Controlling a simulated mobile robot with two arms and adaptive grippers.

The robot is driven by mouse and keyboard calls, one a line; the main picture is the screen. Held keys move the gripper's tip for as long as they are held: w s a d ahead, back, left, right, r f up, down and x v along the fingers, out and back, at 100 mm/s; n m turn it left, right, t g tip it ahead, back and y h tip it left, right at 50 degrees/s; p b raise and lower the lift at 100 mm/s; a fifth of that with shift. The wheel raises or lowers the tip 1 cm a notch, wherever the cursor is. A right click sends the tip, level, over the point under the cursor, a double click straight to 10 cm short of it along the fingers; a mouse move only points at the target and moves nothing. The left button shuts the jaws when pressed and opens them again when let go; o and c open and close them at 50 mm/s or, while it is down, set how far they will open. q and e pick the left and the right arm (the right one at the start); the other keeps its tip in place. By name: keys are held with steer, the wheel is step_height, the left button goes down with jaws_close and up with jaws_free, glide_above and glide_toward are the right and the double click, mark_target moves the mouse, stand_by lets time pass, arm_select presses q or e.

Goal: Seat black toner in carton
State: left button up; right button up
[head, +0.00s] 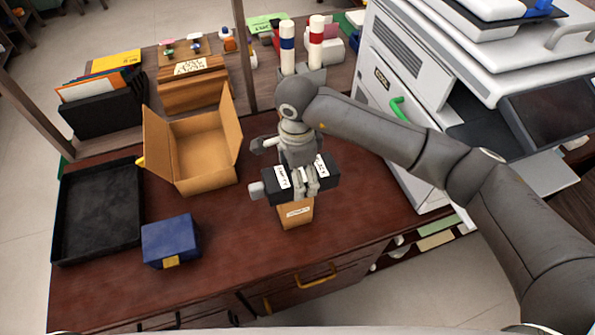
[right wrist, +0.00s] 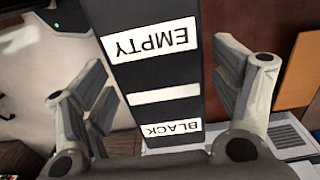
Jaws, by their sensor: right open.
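The black toner (head: 266,183) is a dark bar with white labels, lying crosswise near the middle of the desk. In the right wrist view the toner (right wrist: 160,75) carries labels reading EMPTY and BLACK. My right gripper (head: 303,182) is over it from above, open, with its fingers on either side of the bar. In the right wrist view a gap shows on the left side. An open, empty-looking cardboard carton (head: 203,152) stands to the left with its flaps up. My left gripper is not in view.
A small labelled brown box (head: 296,214) is just below the toner; contact is unclear. A black tray (head: 97,215) and a blue box (head: 170,240) are at left. Blue- and red-banded tubes (head: 287,45) stand behind; a white printer (head: 405,75) is at right.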

steer(key=shift+r+p, duration=0.6)
steer(key=shift+p, duration=0.15)
steer(key=shift+w+r, duration=0.1)
steer(key=shift+r, duration=0.2)
step_height(320, 180, up, 11)
steer(key=b, duration=0.4)
steer(key=shift+r+b, duration=0.2)
steer(key=shift+b, duration=0.1)
